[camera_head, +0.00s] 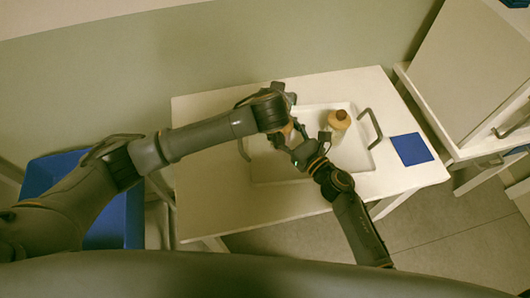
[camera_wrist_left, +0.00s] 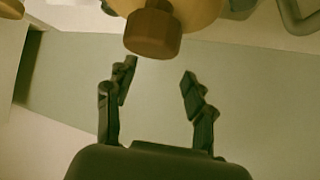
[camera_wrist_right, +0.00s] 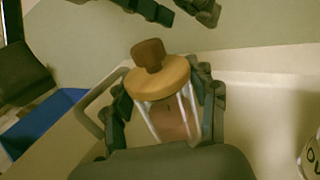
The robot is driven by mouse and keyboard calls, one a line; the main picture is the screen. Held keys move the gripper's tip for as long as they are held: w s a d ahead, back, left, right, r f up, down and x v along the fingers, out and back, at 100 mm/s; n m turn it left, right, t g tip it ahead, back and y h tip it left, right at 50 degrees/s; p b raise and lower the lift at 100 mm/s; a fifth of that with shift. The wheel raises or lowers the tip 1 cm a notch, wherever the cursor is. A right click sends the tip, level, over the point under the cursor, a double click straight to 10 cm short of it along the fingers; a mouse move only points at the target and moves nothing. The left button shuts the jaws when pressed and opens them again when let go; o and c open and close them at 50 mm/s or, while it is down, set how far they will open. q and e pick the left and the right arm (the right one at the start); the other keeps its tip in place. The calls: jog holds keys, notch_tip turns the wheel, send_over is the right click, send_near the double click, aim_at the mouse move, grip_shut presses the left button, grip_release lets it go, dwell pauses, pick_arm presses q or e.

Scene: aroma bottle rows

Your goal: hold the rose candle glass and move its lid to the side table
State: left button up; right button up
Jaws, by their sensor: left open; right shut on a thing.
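The rose candle glass (camera_wrist_right: 172,118) is clear with pinkish content and stands between the fingers of my right gripper (camera_wrist_right: 165,112), which is shut on it. Its orange-tan lid (camera_wrist_right: 160,78) with a brown knob sits on top. In the left wrist view the brown knob (camera_wrist_left: 152,32) is just beyond the open fingertips of my left gripper (camera_wrist_left: 157,82), and nothing is between them. In the head view the held glass is mostly hidden by my arms, with a bit of orange (camera_head: 287,128) showing. My left gripper is close to the lid.
A white tray (camera_head: 266,172) with grey handles is on the white table (camera_head: 205,215). Another tan-lidded jar (camera_head: 338,120) stands in the tray. A blue square (camera_head: 411,149) lies on the table's clear right end. A white cabinet (camera_head: 455,75) is right; a blue bin (camera_head: 105,215) left.

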pick_arm(q)
jog(key=s+r+t+h, duration=0.1)
jog(key=s+d+r+t+h, duration=0.1)
jog(key=s+t, duration=0.1)
jog(key=s+r+t, duration=0.1)
jog(key=shift+s+d+t+h, duration=0.35)
jog(key=shift+t+h, duration=0.05)
jog(key=s+a+f+m+t+h, duration=0.1)
jog(key=s+a+f, duration=0.1)
jog(key=s, duration=0.5)
jog(key=s+a+f+m+t, duration=0.1)
jog(key=s+a+f, duration=0.1)
jog(key=s, duration=0.4)
jog(key=x, duration=1.1)
jog(key=shift+w+d+f, duration=0.1)
jog(key=shift+w+d, duration=0.1)
jog(key=shift+d, duration=0.05)
grip_shut()
